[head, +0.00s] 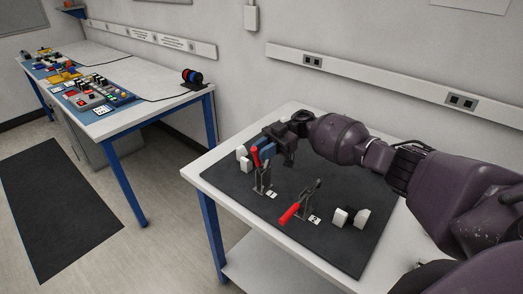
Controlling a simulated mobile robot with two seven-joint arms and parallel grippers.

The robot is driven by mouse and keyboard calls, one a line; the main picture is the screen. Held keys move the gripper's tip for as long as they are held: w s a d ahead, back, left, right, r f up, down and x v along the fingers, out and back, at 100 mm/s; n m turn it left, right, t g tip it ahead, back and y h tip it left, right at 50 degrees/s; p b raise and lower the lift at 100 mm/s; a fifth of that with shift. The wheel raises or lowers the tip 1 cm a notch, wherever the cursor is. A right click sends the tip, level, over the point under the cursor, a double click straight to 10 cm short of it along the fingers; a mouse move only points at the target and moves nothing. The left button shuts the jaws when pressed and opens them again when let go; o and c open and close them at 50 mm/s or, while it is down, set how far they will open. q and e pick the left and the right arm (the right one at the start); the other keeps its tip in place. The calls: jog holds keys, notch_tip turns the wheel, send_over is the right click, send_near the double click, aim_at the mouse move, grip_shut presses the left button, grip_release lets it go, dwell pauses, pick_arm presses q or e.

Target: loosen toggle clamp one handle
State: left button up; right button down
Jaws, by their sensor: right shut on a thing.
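The first toggle clamp (262,178) stands on the dark mat, with a small white label beside it. Its red handle (255,157) points up, close to upright. My right gripper (264,152), with blue fingers, is shut on this handle, and the fingers hide part of it. The second toggle clamp (308,198) stands nearer, to the right. Its red handle (289,214) lies low, slanting down to the left. My left gripper is not in view.
The dark mat (340,252) covers most of the white table. White blocks (243,157) stand by the first clamp, and more white and dark blocks (350,217) at the right. A wall is behind. Another bench (140,78) with electrical parts is at the left.

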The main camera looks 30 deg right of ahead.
jog(key=shift+s+d+f, duration=0.1)
jog(key=shift+d+f, duration=0.3)
jog(key=shift+f, duration=0.2)
jog(key=c, duration=1.3)
grip_release()
jog(key=shift+c, duration=0.2)
jog(key=shift+o, duration=1.3)
jog(key=shift+w+d+f, duration=0.2)
jog(key=shift+w+d, duration=0.05)
jog(key=shift+d, duration=0.05)
jog(key=shift+o, duration=0.2)
jog(key=shift+w+d, duration=0.1)
jog(key=shift+a+r, duration=0.3)
jog(key=shift+a, duration=0.1)
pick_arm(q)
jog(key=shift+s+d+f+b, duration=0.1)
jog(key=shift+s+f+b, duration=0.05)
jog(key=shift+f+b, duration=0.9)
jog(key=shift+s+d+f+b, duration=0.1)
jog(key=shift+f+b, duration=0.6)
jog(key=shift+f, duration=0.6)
pick_arm(e)
jog(key=v, duration=1.1)
jog(key=shift+s, duration=0.2)
